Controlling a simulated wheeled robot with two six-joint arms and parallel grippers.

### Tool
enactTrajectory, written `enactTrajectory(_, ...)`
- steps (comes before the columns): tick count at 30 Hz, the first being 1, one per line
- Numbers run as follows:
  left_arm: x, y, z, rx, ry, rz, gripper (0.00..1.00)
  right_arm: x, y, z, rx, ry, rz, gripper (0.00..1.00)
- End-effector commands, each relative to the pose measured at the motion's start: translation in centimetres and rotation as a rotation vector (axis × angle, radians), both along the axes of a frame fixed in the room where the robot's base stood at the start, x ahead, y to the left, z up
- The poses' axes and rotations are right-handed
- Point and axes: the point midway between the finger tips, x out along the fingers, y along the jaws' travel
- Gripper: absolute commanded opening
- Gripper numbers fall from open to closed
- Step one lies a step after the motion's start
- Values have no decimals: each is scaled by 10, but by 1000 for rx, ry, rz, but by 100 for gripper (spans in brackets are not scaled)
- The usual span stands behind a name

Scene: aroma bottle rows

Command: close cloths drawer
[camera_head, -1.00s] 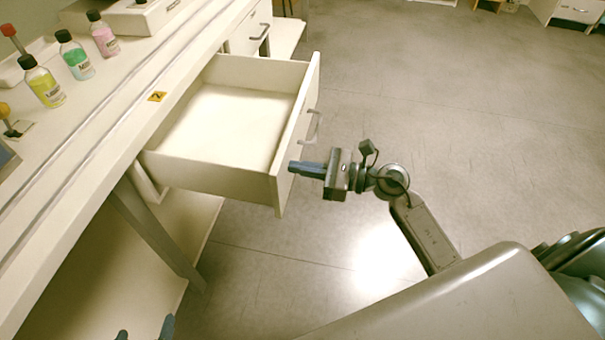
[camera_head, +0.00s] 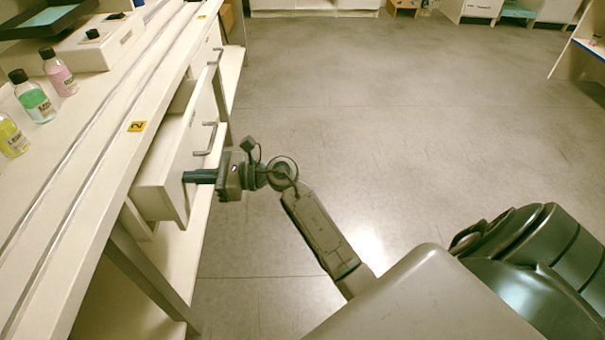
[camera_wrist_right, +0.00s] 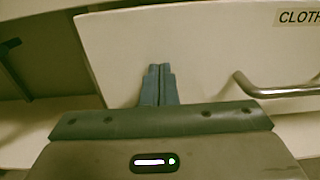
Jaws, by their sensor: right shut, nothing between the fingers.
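The cloths drawer (camera_head: 201,112) is white and stands partly open, with a short stretch of its side and inside showing. Its grey bar handle (camera_head: 209,138) is on the front panel. In the right wrist view the drawer front (camera_wrist_right: 205,65) fills the middle, with a label reading "CLOTH" (camera_wrist_right: 297,17), cut off by the edge, and the handle (camera_wrist_right: 270,92) at the right. My right gripper (camera_head: 186,177) is shut and empty, its fingertips at the front panel near its lower end, beside the handle. They also show in the wrist view (camera_wrist_right: 158,70). My left gripper is out of view.
The white counter (camera_head: 85,165) runs along the left with a yellow number tag (camera_head: 137,126). Green (camera_head: 35,100) and pink (camera_head: 61,77) bottles stand on it, and a yellow one is at the edge. The floor (camera_head: 400,130) to the right is clear.

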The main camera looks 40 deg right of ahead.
Motion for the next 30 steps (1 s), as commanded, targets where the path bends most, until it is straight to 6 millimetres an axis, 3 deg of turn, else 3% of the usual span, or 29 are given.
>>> enactTrajectory(6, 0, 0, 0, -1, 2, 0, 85, 25, 38, 1, 3, -1, 1, 0)
enactTrajectory(12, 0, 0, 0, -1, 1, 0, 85, 36, 53, 0, 0, 0, 0, 0)
enactTrajectory(30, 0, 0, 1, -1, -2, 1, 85, 37, 54, 2, 3, -3, -3, 0)
